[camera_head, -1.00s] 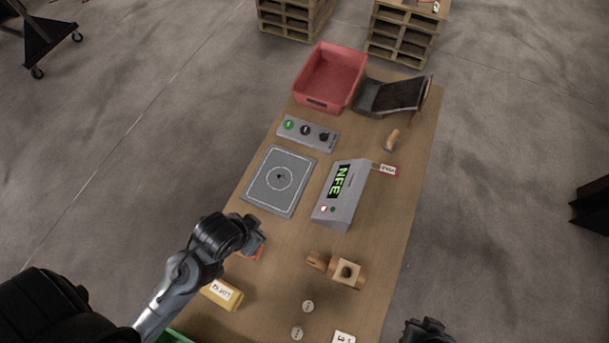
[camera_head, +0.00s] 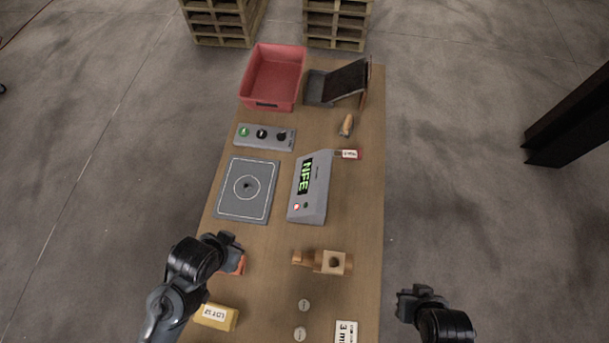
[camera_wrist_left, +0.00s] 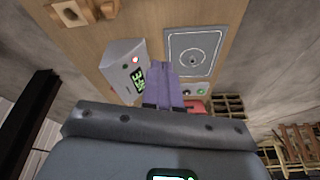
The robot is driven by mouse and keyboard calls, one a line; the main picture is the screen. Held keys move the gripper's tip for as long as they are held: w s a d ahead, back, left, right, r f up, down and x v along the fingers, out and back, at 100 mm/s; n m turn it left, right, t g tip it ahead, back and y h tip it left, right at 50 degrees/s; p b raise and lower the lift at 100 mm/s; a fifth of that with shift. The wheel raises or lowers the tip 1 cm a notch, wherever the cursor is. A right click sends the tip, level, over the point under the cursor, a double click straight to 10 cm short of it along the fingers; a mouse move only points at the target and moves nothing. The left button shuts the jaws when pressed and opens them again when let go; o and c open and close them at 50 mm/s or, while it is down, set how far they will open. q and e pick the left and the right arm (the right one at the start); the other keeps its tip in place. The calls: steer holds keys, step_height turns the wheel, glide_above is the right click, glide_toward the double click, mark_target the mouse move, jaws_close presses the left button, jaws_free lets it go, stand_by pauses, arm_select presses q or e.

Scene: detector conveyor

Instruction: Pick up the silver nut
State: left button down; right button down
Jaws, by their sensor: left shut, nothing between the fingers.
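A small dark piece (camera_head: 247,186) sits at the centre of the circle on the grey square plate (camera_head: 228,207); it may be the silver nut, but it is too small to tell. It also shows as a dark spot in the left wrist view (camera_wrist_left: 191,60). My left gripper (camera_head: 231,241) is on the near side of the plate, beside a red-orange object (camera_head: 240,264) that it partly hides. In the left wrist view its purple fingers (camera_wrist_left: 164,68) are together and empty. My right gripper (camera_head: 412,293) is off the table's right edge; its fingers are not clear.
A grey box reading NFE (camera_head: 313,187) stands right of the plate. A button panel (camera_head: 264,137), red bin (camera_head: 272,78) and dark ramp (camera_head: 338,84) lie beyond. A wooden block (camera_head: 335,263), yellow block (camera_head: 217,317) and two pale discs (camera_head: 304,305) are nearer.

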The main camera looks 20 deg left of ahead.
arm_select(q)
steer(key=c, duration=0.8)
jaws_free()
